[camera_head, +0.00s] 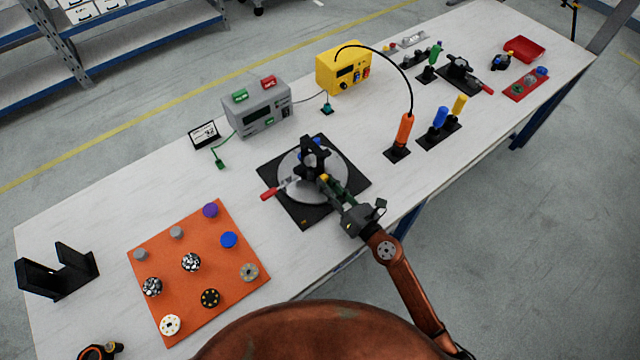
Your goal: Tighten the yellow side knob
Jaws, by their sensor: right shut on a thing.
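The yellow side knob (323,177) shows as a small yellow spot on the side of a black yoke-like fixture (313,152). The fixture stands on a round grey plate (292,192) over a black square base (307,217) in the middle of the table. My right gripper (328,183) reaches in from the lower right and is shut on the yellow side knob, hiding much of it. A red-tipped lever (269,194) sticks out left of the plate. A blue part (317,141) shows behind the fixture. My left gripper is out of view.
An orange mat (190,274) with several knobs and discs lies to the left. A black bracket (57,272) stands at the far left. A grey box (260,108) and a yellow box (343,68) stand behind. Stands with coloured handles (403,132) are to the right.

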